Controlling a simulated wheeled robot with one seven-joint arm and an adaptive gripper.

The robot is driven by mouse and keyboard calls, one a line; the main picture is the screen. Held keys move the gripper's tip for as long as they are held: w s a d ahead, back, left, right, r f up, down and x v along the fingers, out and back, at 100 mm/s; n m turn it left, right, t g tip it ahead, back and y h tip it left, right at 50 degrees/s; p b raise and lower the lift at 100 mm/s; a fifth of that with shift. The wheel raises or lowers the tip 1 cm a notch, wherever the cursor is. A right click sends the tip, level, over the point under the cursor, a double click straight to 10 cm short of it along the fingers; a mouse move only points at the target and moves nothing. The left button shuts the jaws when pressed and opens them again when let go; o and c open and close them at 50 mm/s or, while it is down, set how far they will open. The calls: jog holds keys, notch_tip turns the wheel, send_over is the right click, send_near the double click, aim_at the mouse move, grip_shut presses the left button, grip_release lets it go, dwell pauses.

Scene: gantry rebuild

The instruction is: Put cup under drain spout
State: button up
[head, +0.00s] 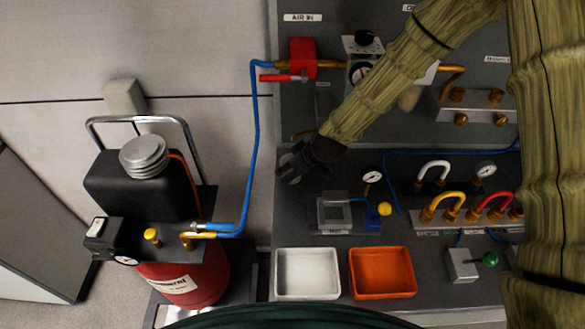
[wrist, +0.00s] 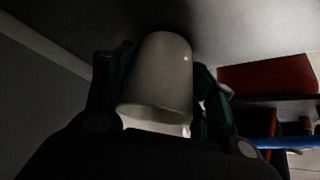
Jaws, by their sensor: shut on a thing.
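A pale, smooth cup (wrist: 158,85) fills the middle of the wrist view. My gripper (wrist: 163,62) is shut on it, with a dark green finger on each side. In the head view my gripper (head: 300,164) is low in front of the dark panel, left of centre. The cup is not clearly made out there, being mostly hidden by the dark gripper. A small brass-coloured part (head: 302,134) shows just above the gripper; I cannot tell whether it is the drain spout. The cup's place relative to any spout cannot be told.
A white tray (head: 307,273) and an orange tray (head: 383,273) sit at the front of the bench. A clear box (head: 334,212) stands behind them. A blue hose (head: 255,130) runs to a red valve (head: 303,58). A red-and-black tank unit (head: 186,272) stands at left.

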jog(key=shift+f, duration=0.15)
jog(key=o, duration=0.9)
jog(key=shift+o, duration=0.2)
jog(key=shift+r, duration=0.25)
jog(key=b+v, duration=0.3)
jog(key=v, duration=0.9)
